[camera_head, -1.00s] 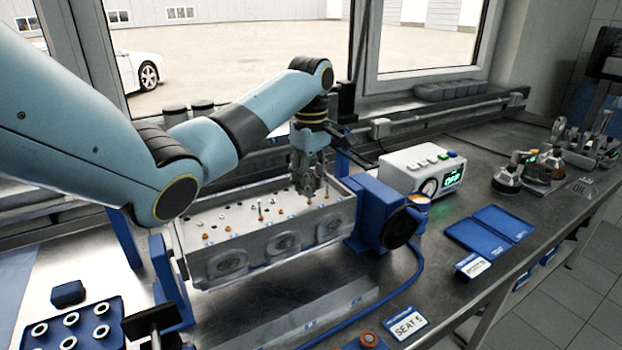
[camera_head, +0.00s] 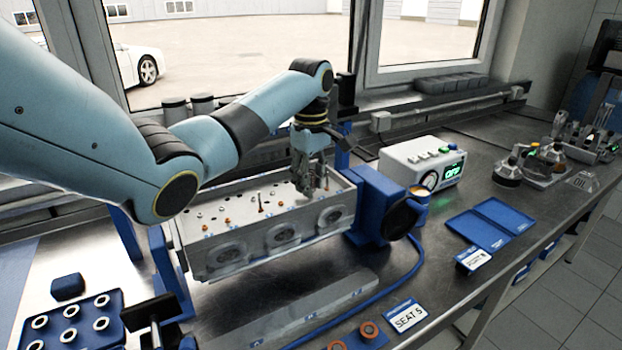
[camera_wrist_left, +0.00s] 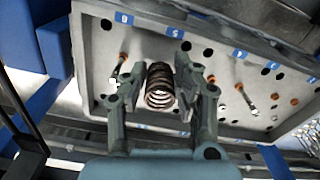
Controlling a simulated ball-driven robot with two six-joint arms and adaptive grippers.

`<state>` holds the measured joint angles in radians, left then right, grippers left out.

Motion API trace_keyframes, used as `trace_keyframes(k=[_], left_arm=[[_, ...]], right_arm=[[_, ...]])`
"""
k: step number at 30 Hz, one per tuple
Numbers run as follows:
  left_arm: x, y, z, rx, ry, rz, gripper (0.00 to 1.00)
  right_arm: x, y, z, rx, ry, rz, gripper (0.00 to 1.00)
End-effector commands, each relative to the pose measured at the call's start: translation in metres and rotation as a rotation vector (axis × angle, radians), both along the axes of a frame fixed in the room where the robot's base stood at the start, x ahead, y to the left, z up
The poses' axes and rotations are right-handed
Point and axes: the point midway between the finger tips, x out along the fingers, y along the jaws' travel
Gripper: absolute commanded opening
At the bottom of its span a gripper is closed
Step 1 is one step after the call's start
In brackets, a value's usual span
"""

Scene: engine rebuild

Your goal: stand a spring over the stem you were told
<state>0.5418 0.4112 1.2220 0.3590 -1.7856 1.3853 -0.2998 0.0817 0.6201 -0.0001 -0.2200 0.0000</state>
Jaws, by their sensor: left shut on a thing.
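My left gripper (camera_head: 303,188) is low over the right half of the grey cylinder head (camera_head: 232,262). In the left wrist view its fingers (camera_wrist_left: 160,84) are shut on a dark coil spring (camera_wrist_left: 160,92), one finger on each side. The head's top face (camera_wrist_left: 98,60) lies behind the spring. A thin stem with an orange seal (camera_wrist_left: 122,66) stands left of the spring, and another stem (camera_wrist_left: 246,97) stands to the right. Whether a stem is inside the spring is hidden. A card reading SEAT 5 (camera_head: 408,317) lies in front. My right gripper is not in view.
A blue holder (camera_head: 66,337) with several rings is at the lower left. A blue motor-like unit (camera_head: 371,195) joins the head's right end. A white box with a green display (camera_head: 422,165) and a blue open case (camera_head: 490,225) stand to the right. A blue hose crosses the bench.

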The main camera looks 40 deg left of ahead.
Motion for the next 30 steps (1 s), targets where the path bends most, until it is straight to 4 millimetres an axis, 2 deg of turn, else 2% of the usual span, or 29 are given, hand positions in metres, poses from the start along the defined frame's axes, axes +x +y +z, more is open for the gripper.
trace_keyframes(k=[23,24,30], left_arm=[[-0.0002,-0.0002,-0.0094,0.000,0.001,0.000,0.00],[-0.0002,-0.0001,-0.0094,0.000,0.000,0.000,0.32],[-0.0002,-0.0001,-0.0093,0.000,0.000,0.000,0.55]], right_arm=[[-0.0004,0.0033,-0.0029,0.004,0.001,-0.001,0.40],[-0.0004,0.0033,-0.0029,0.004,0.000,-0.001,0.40],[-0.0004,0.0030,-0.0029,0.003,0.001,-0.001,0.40]])
